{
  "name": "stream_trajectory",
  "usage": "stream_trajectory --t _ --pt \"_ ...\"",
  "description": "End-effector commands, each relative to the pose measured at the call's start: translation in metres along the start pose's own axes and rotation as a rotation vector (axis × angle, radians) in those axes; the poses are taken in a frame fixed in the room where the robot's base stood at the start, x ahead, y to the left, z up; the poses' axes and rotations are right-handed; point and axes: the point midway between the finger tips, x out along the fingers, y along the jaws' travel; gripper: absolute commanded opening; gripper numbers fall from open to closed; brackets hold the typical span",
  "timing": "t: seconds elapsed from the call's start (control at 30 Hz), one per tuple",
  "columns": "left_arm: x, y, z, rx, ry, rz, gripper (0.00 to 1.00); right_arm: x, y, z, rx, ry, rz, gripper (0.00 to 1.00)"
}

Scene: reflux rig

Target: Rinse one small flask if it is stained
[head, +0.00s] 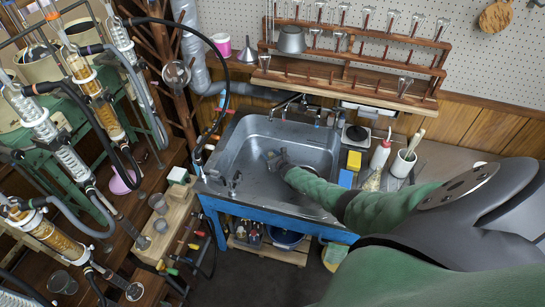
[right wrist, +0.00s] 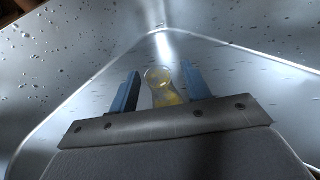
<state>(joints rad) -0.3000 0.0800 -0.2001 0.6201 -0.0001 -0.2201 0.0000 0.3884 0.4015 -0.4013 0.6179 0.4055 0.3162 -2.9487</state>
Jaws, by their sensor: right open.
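My right gripper (head: 274,157) is inside the metal sink (head: 303,133), low over its basin. In the right wrist view the right gripper (right wrist: 159,72) has its two blue fingers spread apart. A small glass flask (right wrist: 166,97) with a yellowish tint shows between the fingers, its round mouth toward the far side. Gaps show on both sides, so the flask is not clamped. I cannot make the flask out clearly in the head view. Whether the yellow is a stain or liquid is hard to tell. My left gripper is not in view.
A wooden rack (head: 365,52) with several upturned glass pieces stands behind the sink. A faucet (head: 290,103) is at the sink's back edge. A white bottle (head: 380,152), a yellow sponge (head: 354,160) and a brush cup (head: 403,162) stand right. Glass condensers (head: 62,150) crowd the left.

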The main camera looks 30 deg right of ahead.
Motion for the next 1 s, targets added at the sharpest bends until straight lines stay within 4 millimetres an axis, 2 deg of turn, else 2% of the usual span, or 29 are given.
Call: stream_trajectory --t 0.37,0.8,1.0 --pt "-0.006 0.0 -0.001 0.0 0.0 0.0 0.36 -0.028 -0.001 -0.001 0.0 0.0 -0.001 0.48" --pt "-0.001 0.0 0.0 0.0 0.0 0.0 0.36 -0.067 0.0 -0.003 0.001 0.001 0.001 0.48" --pt "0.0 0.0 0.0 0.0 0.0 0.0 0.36 -0.076 0.0 -0.002 0.001 0.001 0.0 0.48"
